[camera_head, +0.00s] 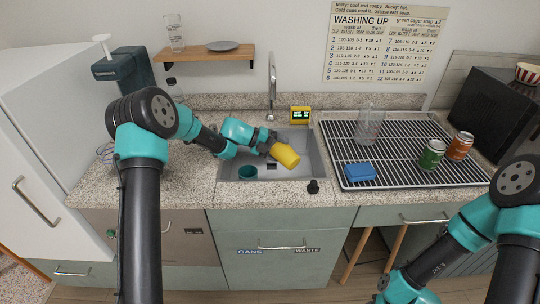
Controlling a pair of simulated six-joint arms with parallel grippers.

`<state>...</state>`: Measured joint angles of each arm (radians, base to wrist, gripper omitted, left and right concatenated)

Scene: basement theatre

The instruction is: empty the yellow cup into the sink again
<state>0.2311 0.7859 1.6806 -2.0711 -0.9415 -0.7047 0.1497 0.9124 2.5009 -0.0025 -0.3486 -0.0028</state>
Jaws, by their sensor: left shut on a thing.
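The yellow cup (285,155) is held over the sink (307,143) by my left gripper (270,148), which is shut on it. The cup is tipped well over to the right, with its wider end pointing right and a little down. Its inside is hidden, and I see no liquid coming out. A teal cup-like thing (247,173) sits at the left front of the sink. My right arm is at the lower right; its gripper is not visible.
The tap (272,88) rises behind the sink, with a yellow display box (300,114) beside it. A black knob (313,187) stands at the sink's front edge.

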